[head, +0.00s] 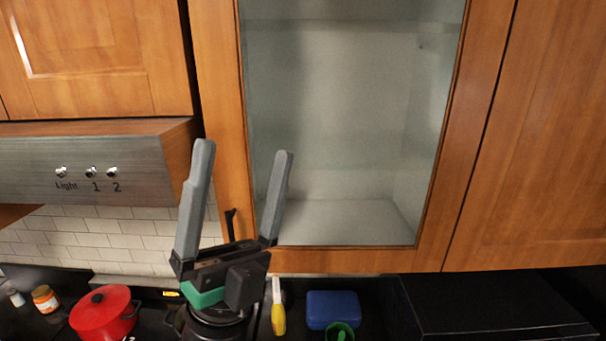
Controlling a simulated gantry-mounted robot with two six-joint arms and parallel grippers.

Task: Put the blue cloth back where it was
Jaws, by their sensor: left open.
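My left gripper (243,150) points upward, open and empty, in front of the left frame of the glass-front cabinet. A blue rectangular thing (333,306) lies on the dark counter at the bottom, to the right of and below my left gripper, apart from it. I cannot tell whether it is the blue cloth or a box. A green cup-like thing (339,331) partly hides its lower edge. My right gripper is not in view.
The glass-front cabinet (431,250) looks shut and empty, with a dark handle (230,225) at lower left. A range hood (60,180) juts out at left. A red pot (103,318), an orange-labelled jar (45,298) and a yellow-handled tool (278,318) are below.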

